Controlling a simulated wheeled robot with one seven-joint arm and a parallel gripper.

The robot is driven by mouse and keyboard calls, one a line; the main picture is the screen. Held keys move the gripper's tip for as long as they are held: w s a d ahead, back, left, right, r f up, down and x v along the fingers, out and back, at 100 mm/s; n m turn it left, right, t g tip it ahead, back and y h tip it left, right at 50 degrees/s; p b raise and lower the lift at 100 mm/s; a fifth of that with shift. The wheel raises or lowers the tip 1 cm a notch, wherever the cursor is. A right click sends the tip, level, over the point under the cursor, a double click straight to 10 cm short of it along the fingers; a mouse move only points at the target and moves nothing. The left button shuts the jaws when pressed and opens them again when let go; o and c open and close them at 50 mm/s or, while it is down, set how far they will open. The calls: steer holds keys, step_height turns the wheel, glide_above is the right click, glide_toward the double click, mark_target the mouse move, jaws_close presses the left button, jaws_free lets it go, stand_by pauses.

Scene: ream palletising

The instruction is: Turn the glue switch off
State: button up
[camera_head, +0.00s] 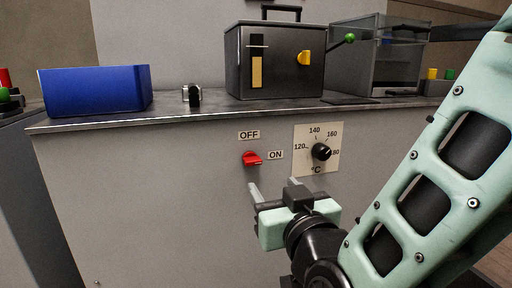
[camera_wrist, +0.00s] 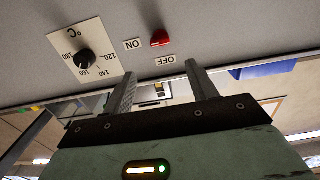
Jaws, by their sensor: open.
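The red glue switch (camera_head: 252,158) is on the front panel of the grey cabinet, and its lever appears to point right toward the ON label (camera_head: 275,155). The OFF label (camera_head: 249,135) is above it. My gripper (camera_head: 273,187) is open and empty, below the switch and apart from it. In the wrist view, which is upside down, the red switch (camera_wrist: 160,39) lies beyond the fingertips of my gripper (camera_wrist: 161,72). The OFF label (camera_wrist: 165,61) there lies between the switch and the fingertips.
A black temperature knob (camera_head: 321,152) on a white dial plate is right of the switch, close to my arm. On the cabinet top (camera_head: 210,110) stand a blue bin (camera_head: 97,91), a dark metal box (camera_head: 275,62) and a glass-sided case (camera_head: 385,60). The panel left of the switch is clear.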

mark_target(254, 162)
steer(key=shift+r+p, duration=0.25)
steer(key=shift+p, duration=0.3)
steer(key=b+x, duration=0.1)
steer(key=x, duration=0.6)
steer(key=f+b+x, duration=0.1)
steer(key=x, duration=0.2)
steer(key=shift+w+a+b, duration=0.1)
steer(key=shift+w+b, duration=0.25)
steer(key=shift+w+a+r, duration=0.15)
steer(key=shift+w, duration=0.3)
steer(key=c, duration=1)
